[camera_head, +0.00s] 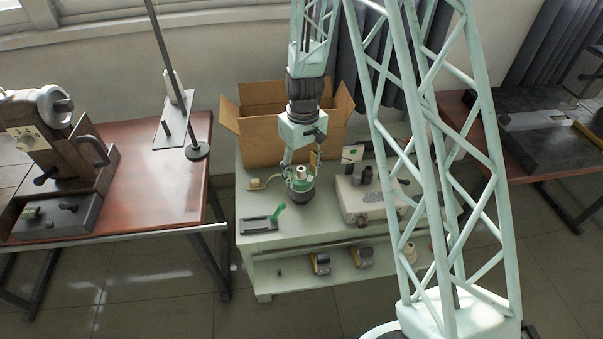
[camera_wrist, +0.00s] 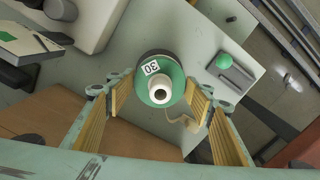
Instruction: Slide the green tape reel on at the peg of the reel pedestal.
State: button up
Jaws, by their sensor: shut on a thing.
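My gripper (camera_head: 302,168) is shut on the reel from above. The dark round base of the reel pedestal (camera_head: 303,199) shows directly under the reel, with its rim also visible in the wrist view (camera_wrist: 150,54). The peg is hidden or cannot be told from the white core. I cannot tell how far the reel is on it.
A cardboard box (camera_head: 262,141) stands behind. A beige machine with dark knobs (camera_head: 352,205) is close on the right. A grey plate tool with a green handle (camera_head: 260,223) lies front left. A small beige dispenser (camera_head: 256,184) is on the left. A lower shelf holds several items.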

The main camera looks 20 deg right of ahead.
aim_at(302, 181)
jog(key=shift+f+b, duration=1.2)
jog(key=shift+f, duration=0.8)
dwell(0.6)
jog(key=o, duration=1)
jog(key=shift+r, duration=0.15)
notch_tip(302, 181, up, 12)
dwell(0.6)
jog(key=shift+d, duration=0.1)
dwell(0.8)
